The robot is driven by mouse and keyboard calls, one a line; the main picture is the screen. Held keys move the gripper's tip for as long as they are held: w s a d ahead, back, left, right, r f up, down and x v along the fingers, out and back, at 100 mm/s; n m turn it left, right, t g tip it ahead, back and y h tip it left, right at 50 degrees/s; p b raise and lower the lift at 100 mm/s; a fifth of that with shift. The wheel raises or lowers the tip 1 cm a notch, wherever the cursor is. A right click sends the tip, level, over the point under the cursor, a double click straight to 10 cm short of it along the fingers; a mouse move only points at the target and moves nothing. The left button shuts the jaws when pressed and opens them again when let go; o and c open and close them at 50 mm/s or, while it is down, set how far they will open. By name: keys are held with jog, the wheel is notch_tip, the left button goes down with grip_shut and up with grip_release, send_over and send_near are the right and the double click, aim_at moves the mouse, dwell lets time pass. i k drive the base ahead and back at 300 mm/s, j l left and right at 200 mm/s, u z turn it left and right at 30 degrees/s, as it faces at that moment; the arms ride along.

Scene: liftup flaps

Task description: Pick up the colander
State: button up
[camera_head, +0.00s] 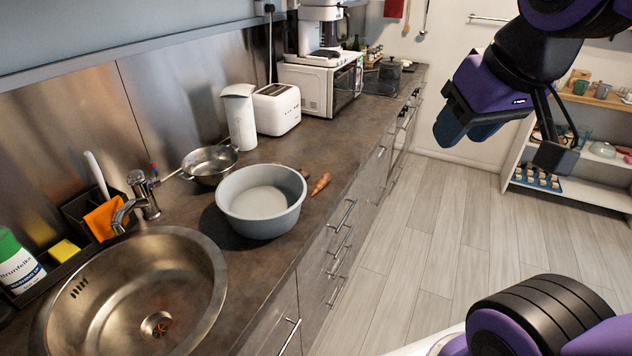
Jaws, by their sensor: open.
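A steel bowl-shaped vessel with handles (210,166), which looks like the colander, stands on the dark countertop (335,150) behind the sink. Holes in it are too small to make out. A larger light grey basin (262,203) stands in front of it to the right and partly overlaps it in the view. My gripper (512,143) is open and empty at the upper right. It hangs in front of the floor and shelf area, well to the right of the counter and apart from the vessel.
A round steel sink (130,290) with a faucet (145,195) lies at the near left. A white canister (239,118), a toaster (277,109) and a microwave (320,84) line the wall. A carrot (320,184) lies beside the basin. Grey floor (450,220) is clear.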

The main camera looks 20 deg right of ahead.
aim_at(207, 166)
jog(key=u, duration=0.9)
jog(key=i+l+u, duration=0.2)
jog(key=l, duration=0.25)
jog(key=l+u, duration=0.2)
jog(key=l, duration=0.3)
jog(key=i+l+u, duration=0.2)
jog(key=l, duration=0.75)
